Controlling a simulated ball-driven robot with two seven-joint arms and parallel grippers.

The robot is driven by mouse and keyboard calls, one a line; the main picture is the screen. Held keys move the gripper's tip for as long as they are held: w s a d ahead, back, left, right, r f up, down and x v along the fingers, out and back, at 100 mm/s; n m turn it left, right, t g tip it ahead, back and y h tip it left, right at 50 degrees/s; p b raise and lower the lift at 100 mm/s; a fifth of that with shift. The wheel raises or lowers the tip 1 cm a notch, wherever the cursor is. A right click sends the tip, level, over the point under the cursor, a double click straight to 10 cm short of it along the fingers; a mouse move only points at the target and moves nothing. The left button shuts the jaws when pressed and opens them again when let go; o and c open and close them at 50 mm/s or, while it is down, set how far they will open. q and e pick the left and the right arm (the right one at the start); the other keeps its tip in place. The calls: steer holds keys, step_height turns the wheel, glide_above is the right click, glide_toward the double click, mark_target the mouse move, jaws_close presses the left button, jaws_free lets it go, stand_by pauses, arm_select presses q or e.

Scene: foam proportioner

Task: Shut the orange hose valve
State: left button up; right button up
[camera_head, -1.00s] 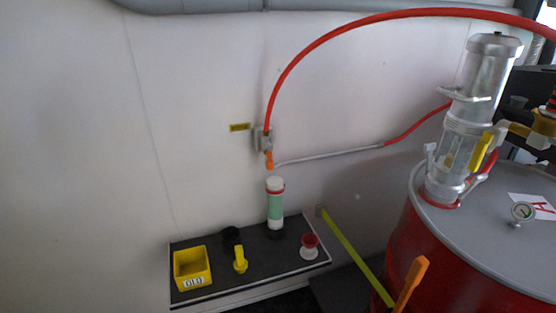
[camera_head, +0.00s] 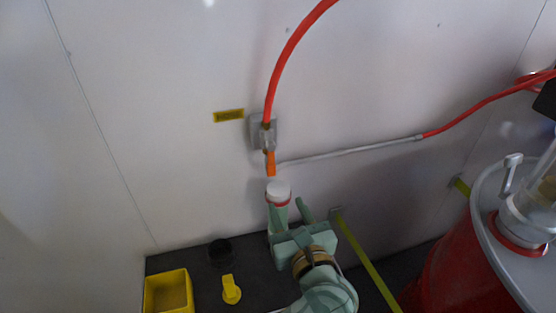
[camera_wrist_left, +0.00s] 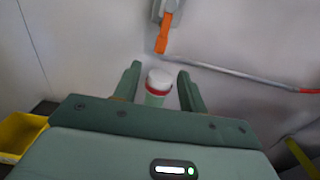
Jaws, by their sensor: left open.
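The orange hose valve handle (camera_head: 270,163) hangs downward below a grey wall fitting (camera_head: 263,134), in line with the red hose rising above it. It also shows at the top of the left wrist view (camera_wrist_left: 164,35). My left gripper (camera_head: 288,209) is below the handle, apart from it, in front of a green-and-white cylinder (camera_head: 278,188) with a red ring. In the left wrist view, my left gripper's (camera_wrist_left: 159,74) fingers are spread and the cylinder's white cap shows between them; I cannot tell how close it is. My right gripper is out of view.
A grey pipe (camera_head: 350,150) runs right from near the valve into a red hose. A dark shelf (camera_head: 195,262) holds a yellow bin (camera_head: 168,292) and a yellow-handled part (camera_head: 231,290). A red drum (camera_head: 455,265) stands at the right. The wall left of the valve is mostly clear.

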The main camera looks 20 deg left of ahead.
mark_target(272, 171)
arm_select(q)
steer(key=b+x, duration=0.2)
steer(key=x, duration=1.2)
steer(key=shift+w+f+b, duration=0.15)
steer(key=shift+w+b, duration=0.1)
steer(key=shift+b, duration=0.1)
steer(key=shift+w+a, duration=0.2)
steer(key=shift+w, duration=0.1)
steer(key=shift+w+a, duration=0.15)
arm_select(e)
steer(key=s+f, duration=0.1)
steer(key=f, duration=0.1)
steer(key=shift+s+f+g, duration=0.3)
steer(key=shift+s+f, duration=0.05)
arm_select(q)
jaws_close()
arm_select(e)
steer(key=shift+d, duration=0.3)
